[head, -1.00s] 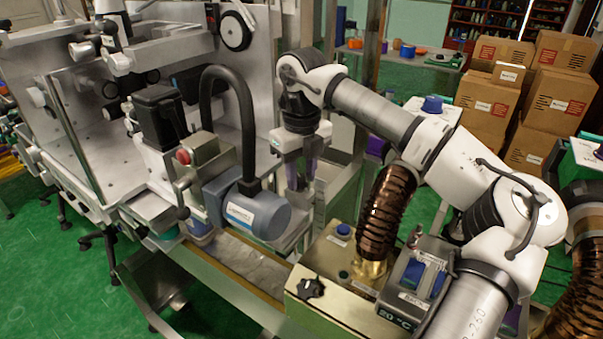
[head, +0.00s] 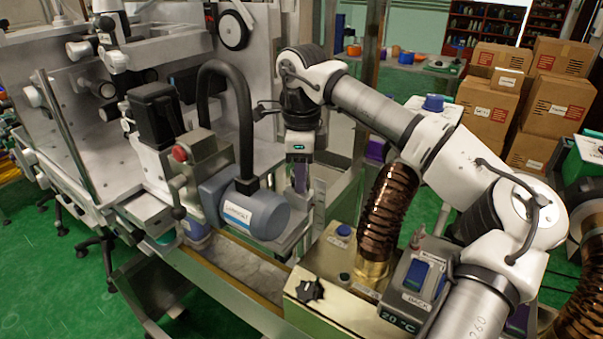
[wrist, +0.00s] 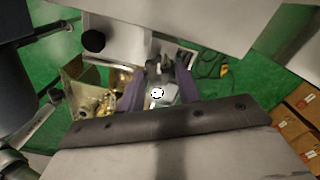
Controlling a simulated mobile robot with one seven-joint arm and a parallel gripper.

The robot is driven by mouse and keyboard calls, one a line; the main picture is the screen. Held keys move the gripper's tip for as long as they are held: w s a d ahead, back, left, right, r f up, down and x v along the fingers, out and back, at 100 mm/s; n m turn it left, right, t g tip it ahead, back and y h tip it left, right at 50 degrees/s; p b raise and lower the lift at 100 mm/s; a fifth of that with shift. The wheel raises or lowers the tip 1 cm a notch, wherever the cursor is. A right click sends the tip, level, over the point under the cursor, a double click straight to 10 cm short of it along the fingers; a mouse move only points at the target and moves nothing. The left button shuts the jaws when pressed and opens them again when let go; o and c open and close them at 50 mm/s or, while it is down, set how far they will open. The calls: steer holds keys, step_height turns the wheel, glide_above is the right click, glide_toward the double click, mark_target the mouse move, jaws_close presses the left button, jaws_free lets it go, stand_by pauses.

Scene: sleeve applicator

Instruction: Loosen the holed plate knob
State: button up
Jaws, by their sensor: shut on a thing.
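My gripper (head: 300,185) points down beside the blue-grey motor in the head view, close to the machine's metal frame. Its purple fingers also show in the wrist view (wrist: 160,88). They are shut on a small pale grey piece, which I take to be the holed plate knob (wrist: 157,94); a white round mark shows on it. The fingers hide most of the knob in the head view. I cannot tell there how it sits on its plate.
The blue-grey motor (head: 256,214) with its thick black hose (head: 243,120) stands just left of my gripper. A brass-coloured box (head: 335,283) with a black knob (head: 310,290) and a ribbed copper hose (head: 387,212) lies to the right. Cardboard boxes (head: 490,105) stand behind.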

steer(key=shift+n, duration=0.8)
steer(key=shift+w, duration=0.1)
steer(key=o, duration=1)
steer(key=shift+r, duration=0.1)
step_height(320, 180, up, 14)
steer(key=shift+f+b, duration=0.15)
steer(key=shift+b, duration=0.7)
